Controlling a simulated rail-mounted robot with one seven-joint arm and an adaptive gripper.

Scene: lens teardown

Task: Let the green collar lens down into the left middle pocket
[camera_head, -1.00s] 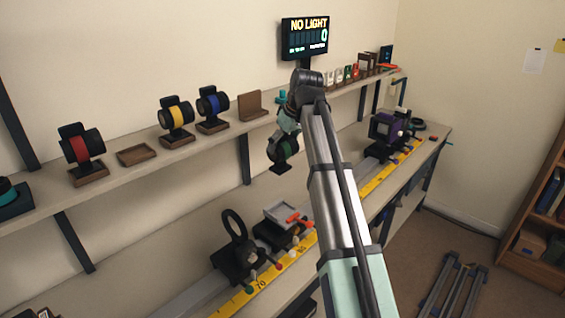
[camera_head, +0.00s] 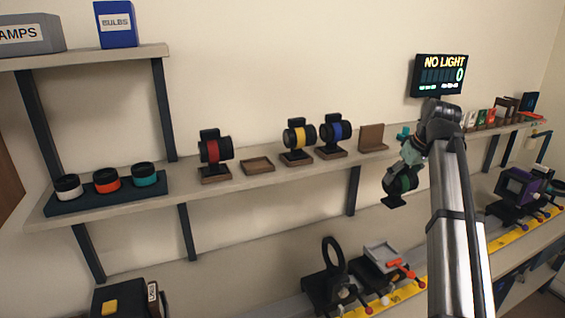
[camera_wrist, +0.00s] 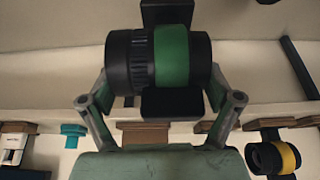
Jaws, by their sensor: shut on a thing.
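The green collar lens (camera_head: 400,183) is a black barrel with a green band and a dark foot below. It hangs in front of and below the shelf edge, right of the blue lens. My gripper (camera_head: 410,160) is shut on it. In the wrist view the green band (camera_wrist: 173,57) fills the space between the fingers of my gripper (camera_wrist: 162,80). The left middle pocket (camera_head: 257,166) is an empty shallow wooden tray on the shelf, between the red lens (camera_head: 214,152) and the yellow lens (camera_head: 298,138). My gripper is well to its right.
The blue lens (camera_head: 335,133) stands beside the yellow one. A brown wooden stand (camera_head: 373,137) is on the shelf behind my gripper. A dark ring holder (camera_head: 333,262) and a purple device (camera_head: 518,187) sit on the lower bench.

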